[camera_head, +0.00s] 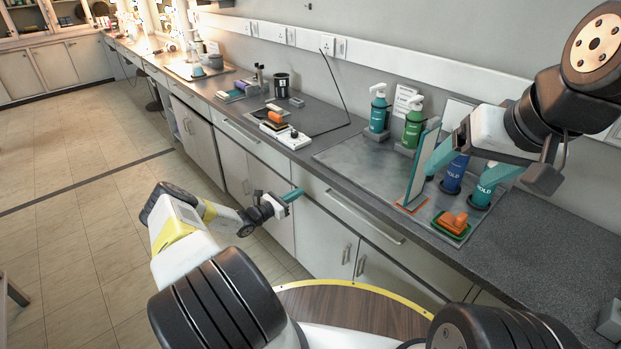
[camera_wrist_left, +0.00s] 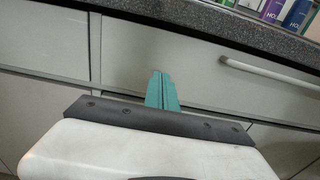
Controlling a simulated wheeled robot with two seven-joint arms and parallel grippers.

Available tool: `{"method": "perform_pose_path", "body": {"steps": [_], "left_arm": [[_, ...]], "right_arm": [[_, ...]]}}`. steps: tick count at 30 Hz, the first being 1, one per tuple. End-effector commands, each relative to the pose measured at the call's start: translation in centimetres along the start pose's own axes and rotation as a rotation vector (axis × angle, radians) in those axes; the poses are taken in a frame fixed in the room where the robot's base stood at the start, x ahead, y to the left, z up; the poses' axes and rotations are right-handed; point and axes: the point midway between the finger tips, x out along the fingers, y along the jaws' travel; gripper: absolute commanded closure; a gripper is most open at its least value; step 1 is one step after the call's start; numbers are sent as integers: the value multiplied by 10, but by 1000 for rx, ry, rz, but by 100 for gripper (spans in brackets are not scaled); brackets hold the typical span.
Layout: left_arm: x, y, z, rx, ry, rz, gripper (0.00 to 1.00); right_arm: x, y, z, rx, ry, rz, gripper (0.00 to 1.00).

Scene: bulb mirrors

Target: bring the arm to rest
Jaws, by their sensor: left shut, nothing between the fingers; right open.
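My left gripper (camera_head: 291,195) has teal fingers that are shut with nothing between them. It hangs in front of the cabinet fronts, below the worktop edge. In the left wrist view its closed fingers (camera_wrist_left: 162,90) point at a pale drawer front. My right gripper (camera_head: 470,165) is open above the right part of the worktop, near a blue bottle (camera_head: 454,173) and a thin upright teal-edged panel (camera_head: 418,170). One of its fingers overlaps the panel in the picture; I cannot tell whether they touch.
The grey worktop (camera_head: 560,235) runs along the wall. Teal and green pump bottles (camera_head: 378,108) stand at the back, and an orange item on a green dish (camera_head: 453,222) lies near the front edge. A drawer handle (camera_wrist_left: 270,78) sticks out right of my left fingers. The tiled floor at left is clear.

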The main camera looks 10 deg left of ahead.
Motion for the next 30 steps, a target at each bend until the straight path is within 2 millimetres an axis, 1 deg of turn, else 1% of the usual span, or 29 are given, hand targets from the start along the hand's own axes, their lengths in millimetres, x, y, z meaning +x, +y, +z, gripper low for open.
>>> {"method": "perform_pose_path", "body": {"steps": [1,6,9,12,15,20,23,26,29,30], "left_arm": [[-14,2,0,0,2,3,100],[-54,1,0,-1,1,3,100],[-73,1,0,-1,0,2,100],[-87,1,0,1,0,2,100],[-95,0,0,0,0,0,100],[-99,0,1,4,0,-4,100],[-94,-4,14,39,12,-44,100],[-81,-16,41,124,44,-142,100],[-67,-37,79,253,92,-284,100],[-63,-47,95,310,113,-345,100]], "right_arm": [[0,0,0,0,0,0,21],[0,0,0,0,-1,0,21],[0,0,0,0,0,0,21],[0,0,0,0,0,0,21],[0,0,0,0,0,0,21],[0,0,0,0,0,0,21],[0,0,0,0,0,0,21],[0,0,0,0,0,0,21],[0,0,0,0,0,0,21],[0,0,0,0,0,0,21]]}}
